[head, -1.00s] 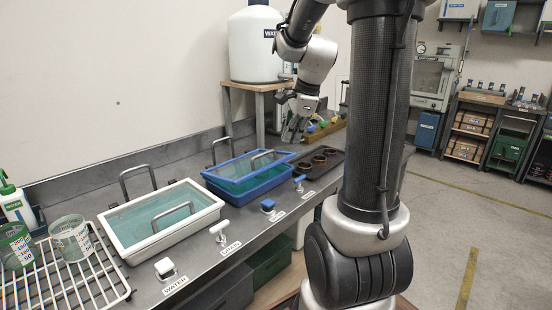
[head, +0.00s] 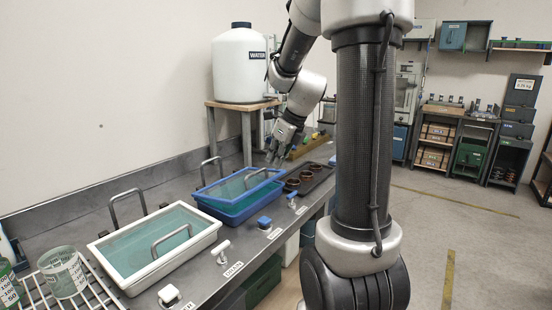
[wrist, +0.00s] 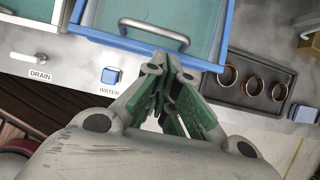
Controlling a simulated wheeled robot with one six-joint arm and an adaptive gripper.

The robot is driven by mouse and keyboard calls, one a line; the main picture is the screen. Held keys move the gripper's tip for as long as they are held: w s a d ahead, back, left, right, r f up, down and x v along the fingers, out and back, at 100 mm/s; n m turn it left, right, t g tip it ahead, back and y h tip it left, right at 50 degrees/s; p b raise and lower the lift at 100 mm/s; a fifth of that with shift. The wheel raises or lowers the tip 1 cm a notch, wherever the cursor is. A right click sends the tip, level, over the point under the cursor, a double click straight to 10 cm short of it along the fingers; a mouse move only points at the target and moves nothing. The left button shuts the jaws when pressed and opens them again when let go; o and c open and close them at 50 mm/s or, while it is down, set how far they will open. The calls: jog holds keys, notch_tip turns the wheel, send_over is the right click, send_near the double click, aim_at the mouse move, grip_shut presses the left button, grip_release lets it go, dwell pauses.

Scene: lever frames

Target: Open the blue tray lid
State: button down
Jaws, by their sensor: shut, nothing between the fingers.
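The blue tray (head: 238,218) stands on the grey counter, with its blue-framed clear lid (head: 215,191) over it. The lid looks a little raised from the tray, with a teal band between them. A grey bar handle (head: 257,174) is on the lid; the wrist view shows the handle (wrist: 155,30) at the lid's blue edge. My gripper (head: 274,162) is above the tray's right end, pointing down. In the wrist view its green-padded fingers (wrist: 172,75) are together and empty, close to the handle. I cannot tell whether they touch the lid.
A white tray (head: 115,262) with its own lid stands to the left. A dark tray with copper rings (head: 310,179) lies right of the blue tray. A blue valve knob (head: 265,223) is in front. A water tank (head: 240,65) stands on a shelf behind.

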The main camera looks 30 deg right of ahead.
aim_at(264, 182)
jog(key=x, duration=0.6)
jog(key=shift+w+f, duration=0.2)
jog(key=shift+f, duration=0.1)
